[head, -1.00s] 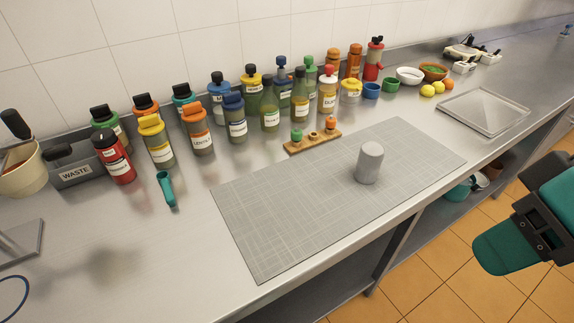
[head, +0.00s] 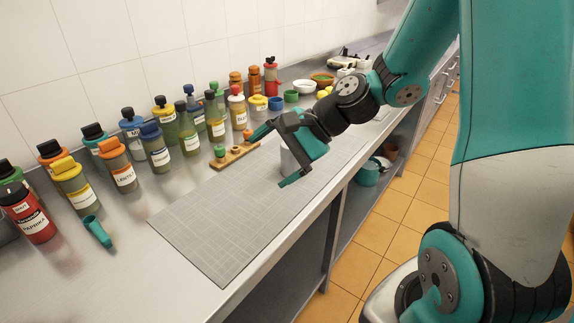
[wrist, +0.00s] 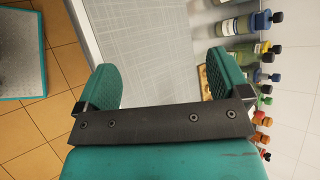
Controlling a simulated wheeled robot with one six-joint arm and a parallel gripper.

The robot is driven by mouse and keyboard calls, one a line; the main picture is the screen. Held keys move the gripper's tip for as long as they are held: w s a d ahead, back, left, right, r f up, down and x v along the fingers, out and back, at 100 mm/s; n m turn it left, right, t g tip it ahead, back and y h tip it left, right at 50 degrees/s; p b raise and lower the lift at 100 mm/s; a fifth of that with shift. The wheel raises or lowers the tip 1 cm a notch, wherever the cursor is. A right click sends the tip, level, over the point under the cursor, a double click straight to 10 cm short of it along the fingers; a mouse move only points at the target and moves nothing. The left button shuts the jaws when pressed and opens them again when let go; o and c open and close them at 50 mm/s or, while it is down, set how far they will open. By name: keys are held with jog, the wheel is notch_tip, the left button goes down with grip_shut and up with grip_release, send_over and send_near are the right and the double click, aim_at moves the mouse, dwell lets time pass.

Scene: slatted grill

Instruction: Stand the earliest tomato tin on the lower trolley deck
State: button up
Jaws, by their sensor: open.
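No tin with a tomato label can be made out. A teal-edged grey panel (wrist: 18,50) over the floor tiles may be part of a trolley; I cannot tell which deck.
Several labelled bottles, including a red one (head: 30,217), line the wall. A wooden holder (head: 232,157) lies at the mat's back edge. A teal tube (head: 97,231) lies left of the mat. A shelf under the bench holds a teal pot (head: 367,174). The tiled floor (head: 410,165) looks clear.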

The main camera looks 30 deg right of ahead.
jog(key=w+d+f+m+t+h+b, duration=0.1)
jog(key=w+d+f+m+t, duration=0.15)
jog(key=d+m, duration=0.3)
jog(key=w+d+f+m+t, duration=0.1)
jog(key=d+f+m+t, duration=0.2)
jog(key=d+m, duration=0.3)
jog(key=m+t+h, duration=0.3)
jog(key=m+t, duration=0.1)
jog(key=m, duration=0.4)
send_near(291, 158)
jog(key=s+d+r, duration=0.3)
jog(key=d+r, duration=0.1)
jog(key=shift+g, duration=0.25)
jog(key=p+x, duration=0.5)
jog(key=x, duration=1)
jog(key=shift+w+a, duration=0.2)
jog(key=shift+w, duration=0.1)
jog(key=shift+w+a+f, duration=0.1)
jog(key=shift+w+f, duration=0.1)
jog(key=shift+w, duration=0.15)
jog(key=c, duration=1.4)
jog(key=shift+r, duration=0.15)
